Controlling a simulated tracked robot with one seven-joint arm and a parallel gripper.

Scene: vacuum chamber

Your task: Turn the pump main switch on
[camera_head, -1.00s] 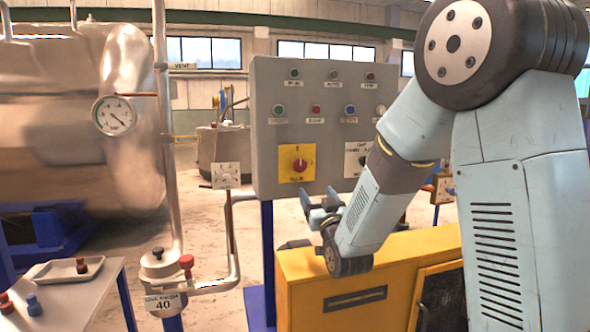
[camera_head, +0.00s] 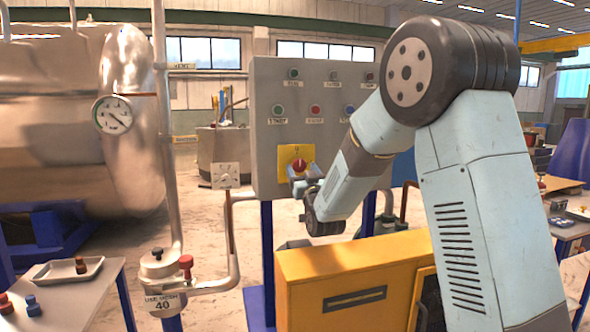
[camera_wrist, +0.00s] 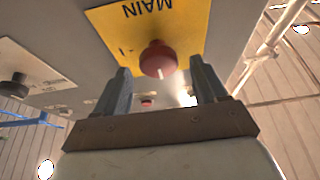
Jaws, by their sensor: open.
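The pump main switch is a red rotary knob (camera_head: 299,166) on a yellow plate (camera_head: 285,155) at the lower left of the grey control panel (camera_head: 264,85). In the wrist view the red knob (camera_wrist: 158,60) shows a white mark and lies ahead of the fingertips, between them. The yellow plate (camera_wrist: 150,22) reads MAIN, upside down there. My gripper (camera_wrist: 162,80) is open, its two fingers on either side of the knob's line. In the head view my gripper (camera_head: 300,188) is just below the knob and hides part of the plate. I cannot tell whether the fingers touch the knob.
A second dark knob (camera_wrist: 14,84) on a white plate sits beside the yellow plate in the wrist view. Buttons and lamps fill the upper panel. A yellow cabinet (camera_head: 350,262) stands below my arm. A pipe with a red-topped valve (camera_head: 186,262) stands at left.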

